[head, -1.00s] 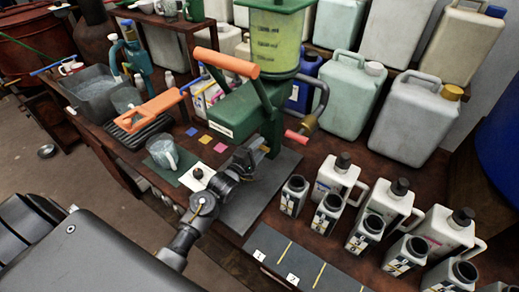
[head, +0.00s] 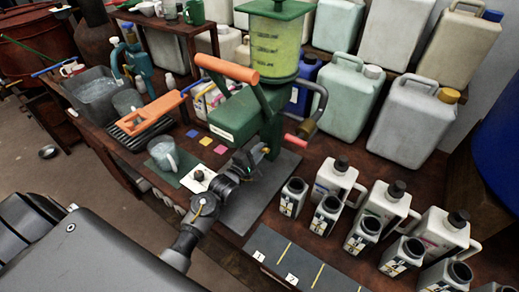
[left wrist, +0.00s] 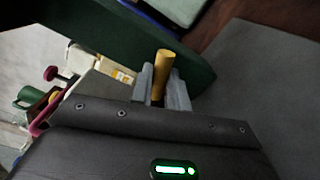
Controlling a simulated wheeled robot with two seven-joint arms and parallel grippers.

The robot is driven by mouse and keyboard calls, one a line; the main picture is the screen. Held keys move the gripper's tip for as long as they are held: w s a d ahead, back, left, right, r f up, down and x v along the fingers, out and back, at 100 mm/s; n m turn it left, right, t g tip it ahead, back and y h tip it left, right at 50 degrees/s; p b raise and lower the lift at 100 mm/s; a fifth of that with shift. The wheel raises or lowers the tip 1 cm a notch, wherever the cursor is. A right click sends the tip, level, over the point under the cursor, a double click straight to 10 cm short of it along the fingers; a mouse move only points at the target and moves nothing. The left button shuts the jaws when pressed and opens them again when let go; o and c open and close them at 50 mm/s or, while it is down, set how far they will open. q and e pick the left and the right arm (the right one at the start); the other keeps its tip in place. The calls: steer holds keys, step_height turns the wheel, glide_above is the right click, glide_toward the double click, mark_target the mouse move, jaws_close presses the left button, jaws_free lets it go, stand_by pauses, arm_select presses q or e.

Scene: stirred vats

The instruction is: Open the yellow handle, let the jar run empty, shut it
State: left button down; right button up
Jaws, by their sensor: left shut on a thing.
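The jar (head: 274,47) is clear, with a green lid and yellow-green liquid inside. The yellow handle (left wrist: 163,62) is a short round bar against the green body in the left wrist view. My left gripper (left wrist: 162,88) is shut on it, one grey finger on each side. In the head view my left gripper (head: 262,152) reaches low at the front of the machine, and the handle is largely hidden behind it. My right gripper is in neither view.
A glass mug (head: 163,154) stands on a green mat left of my arm. Several open bottles (head: 326,215) and white jugs (head: 385,208) crowd the right. Large canisters (head: 412,120) stand behind.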

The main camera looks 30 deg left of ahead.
arm_select(q)
steer(key=n+p, duration=0.6)
steer(key=shift+r, duration=0.25)
steer(key=n+p, duration=0.4)
steer(key=n, duration=0.1)
steer(key=shift+f, duration=0.1)
steer(key=shift+f+n+p, duration=0.15)
steer(key=shift+n+p, duration=0.75)
steer(key=shift+n, duration=0.3)
steer(key=c, duration=1.3)
jaws_free()
steer(key=s, duration=0.3)
steer(key=s+a, duration=0.1)
steer(key=s, duration=0.6)
steer(key=shift+s+a+f, duration=0.1)
steer(key=shift+s+a, duration=0.05)
steer(key=shift+a, duration=0.05)
steer(key=shift+s, duration=0.2)
